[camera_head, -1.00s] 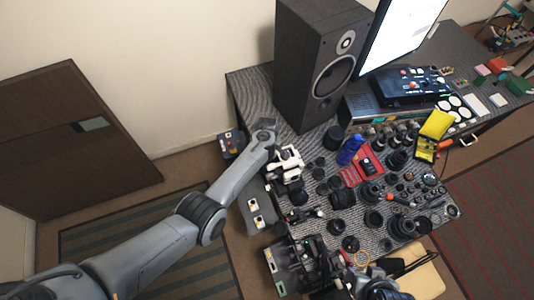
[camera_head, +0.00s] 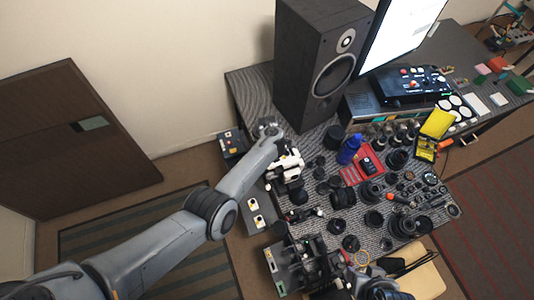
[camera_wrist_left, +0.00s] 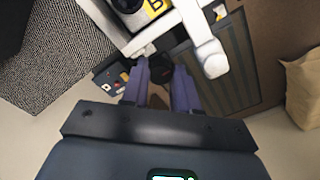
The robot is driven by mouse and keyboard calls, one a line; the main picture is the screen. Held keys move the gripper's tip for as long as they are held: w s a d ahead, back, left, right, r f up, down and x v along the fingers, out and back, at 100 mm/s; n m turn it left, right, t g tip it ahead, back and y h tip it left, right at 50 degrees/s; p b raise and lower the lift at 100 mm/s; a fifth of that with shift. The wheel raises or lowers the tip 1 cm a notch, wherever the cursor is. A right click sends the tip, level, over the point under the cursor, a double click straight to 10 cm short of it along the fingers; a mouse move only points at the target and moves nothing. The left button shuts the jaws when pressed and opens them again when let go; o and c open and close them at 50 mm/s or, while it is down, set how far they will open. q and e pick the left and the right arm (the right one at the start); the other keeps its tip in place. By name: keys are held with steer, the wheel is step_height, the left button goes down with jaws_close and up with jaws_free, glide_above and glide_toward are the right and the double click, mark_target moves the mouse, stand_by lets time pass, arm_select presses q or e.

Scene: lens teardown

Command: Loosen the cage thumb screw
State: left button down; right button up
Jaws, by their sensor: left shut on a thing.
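The white cage (camera_head: 288,168) stands at the left edge of the worktable in the head view. In the left wrist view it is a white frame (camera_wrist_left: 205,50) with a yellow label marked B. The black cage thumb screw (camera_wrist_left: 161,72) sits at the frame's edge, between the two purple fingers of my left gripper (camera_wrist_left: 161,80). The fingers are shut on it. In the head view, my left arm reaches the cage and the fingertips are too small to make out. My right gripper (camera_head: 348,284) is low in the head view, dark and partly cut off; its jaws are unclear.
A large black speaker (camera_head: 322,65) stands behind the cage. Lens parts and rings crowd the table to the right, around a red tray (camera_head: 351,176) and a blue bottle (camera_head: 349,150). A dark rack (camera_head: 284,264) is at the near edge.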

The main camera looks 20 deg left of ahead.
stand_by(0.3)
arm_select(q)
steer(key=c, duration=0.8)
jaws_free()
steer(key=shift+c, duration=0.2)
steer(key=shift+r, duration=0.1)
step_height(320, 180, up, 11)
steer(key=p, duration=0.3)
steer(key=shift+a+f, duration=0.1)
steer(key=shift+f, duration=0.1)
